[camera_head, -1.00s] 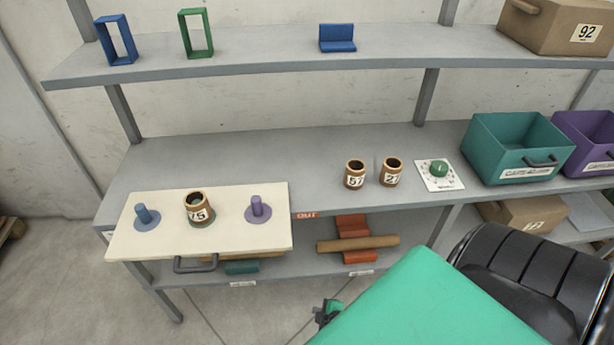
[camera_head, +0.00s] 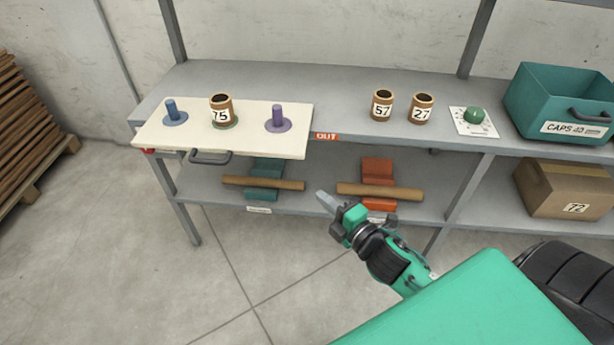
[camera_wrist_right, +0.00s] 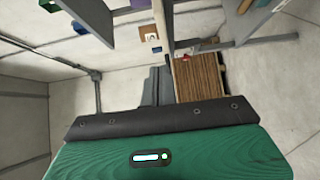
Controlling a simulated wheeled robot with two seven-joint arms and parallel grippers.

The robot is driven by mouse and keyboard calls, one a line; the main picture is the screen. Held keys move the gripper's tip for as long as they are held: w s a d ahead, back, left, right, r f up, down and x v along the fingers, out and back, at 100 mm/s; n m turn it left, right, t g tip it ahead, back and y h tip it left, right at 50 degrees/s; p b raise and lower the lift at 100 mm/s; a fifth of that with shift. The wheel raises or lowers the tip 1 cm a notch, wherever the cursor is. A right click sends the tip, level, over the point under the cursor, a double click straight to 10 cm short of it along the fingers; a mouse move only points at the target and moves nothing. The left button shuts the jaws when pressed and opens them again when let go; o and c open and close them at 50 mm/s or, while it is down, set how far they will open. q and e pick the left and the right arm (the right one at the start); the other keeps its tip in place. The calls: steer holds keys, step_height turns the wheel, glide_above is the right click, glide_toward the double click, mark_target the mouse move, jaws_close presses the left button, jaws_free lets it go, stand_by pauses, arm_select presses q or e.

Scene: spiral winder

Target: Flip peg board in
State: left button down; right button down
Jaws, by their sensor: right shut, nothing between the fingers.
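The cream peg board (camera_head: 260,143) lies flat on the bench's left part, its front edge sticking out past the shelf edge. A grey handle (camera_head: 210,157) hangs at its front. It bears a blue peg (camera_head: 172,111), a purple peg (camera_head: 277,119), and a brown cup marked 75 (camera_head: 221,109) on a green base between them. An orange OUT label (camera_head: 326,136) is on the shelf edge to its right. My right gripper (camera_head: 325,200) is shut and empty, in front of the lower shelf, below and right of the board, apart from it. My left gripper is out of view.
Cups marked 57 (camera_head: 382,105) and 27 (camera_head: 422,108) stand right of the board. A green knob (camera_head: 474,116) and a teal CAPS bin (camera_head: 560,105) are further right. Brown rods on teal (camera_head: 263,184) and orange (camera_head: 379,191) holders lie below. The floor in front is clear.

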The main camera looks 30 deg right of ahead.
mark_target(291, 155)
steer(key=shift+w+r, duration=0.1)
stand_by(0.3)
